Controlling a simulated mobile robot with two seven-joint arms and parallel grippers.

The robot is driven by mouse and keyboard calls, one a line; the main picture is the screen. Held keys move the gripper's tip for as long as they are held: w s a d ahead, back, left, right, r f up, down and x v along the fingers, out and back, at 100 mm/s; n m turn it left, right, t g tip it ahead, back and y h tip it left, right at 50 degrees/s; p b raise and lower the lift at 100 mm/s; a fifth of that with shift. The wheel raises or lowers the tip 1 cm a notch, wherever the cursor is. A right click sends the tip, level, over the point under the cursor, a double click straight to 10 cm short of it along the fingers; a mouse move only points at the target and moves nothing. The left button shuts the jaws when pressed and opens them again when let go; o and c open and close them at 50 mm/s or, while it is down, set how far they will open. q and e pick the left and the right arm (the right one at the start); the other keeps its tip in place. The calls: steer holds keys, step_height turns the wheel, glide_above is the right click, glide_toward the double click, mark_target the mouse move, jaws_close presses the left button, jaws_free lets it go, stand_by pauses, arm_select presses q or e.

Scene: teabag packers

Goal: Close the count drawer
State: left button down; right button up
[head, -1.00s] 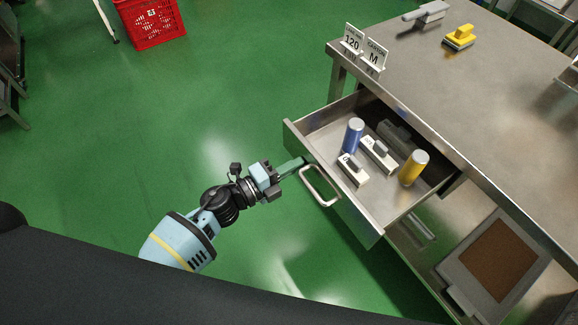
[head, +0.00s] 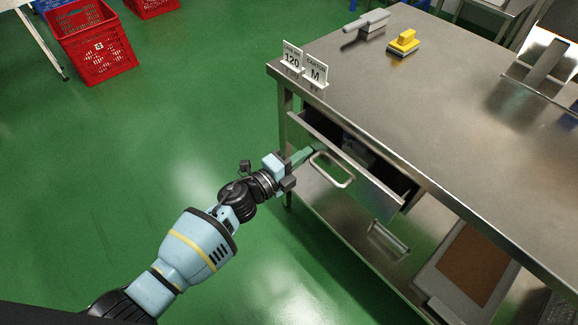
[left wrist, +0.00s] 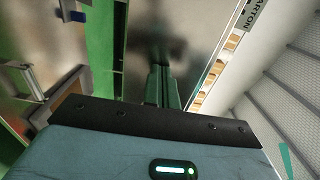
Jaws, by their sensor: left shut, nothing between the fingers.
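In the left wrist view the fingers (left wrist: 163,86) point at the steel front; exact contact is hard to tell. My right gripper is not in view.
The steel table (head: 430,130) carries two sign cards (head: 303,66), a grey tool (head: 367,24) and a yellow-handled block (head: 404,42). A brown-topped tray (head: 470,265) lies on the lower shelf. Red crates (head: 97,47) stand far left on open green floor.

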mark_target(315, 145)
arm_select(q)
steer(key=b+x, duration=0.1)
steer(key=x, duration=0.3)
steer(key=shift+d, duration=0.1)
steer(key=shift+w+r+b, duration=0.15)
steer(key=shift+r+b, duration=0.05)
steer(key=shift+b, duration=0.15)
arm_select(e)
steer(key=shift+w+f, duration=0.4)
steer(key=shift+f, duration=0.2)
arm_select(q)
steer(key=shift+d+r, duration=0.1)
steer(key=shift+r, duration=0.05)
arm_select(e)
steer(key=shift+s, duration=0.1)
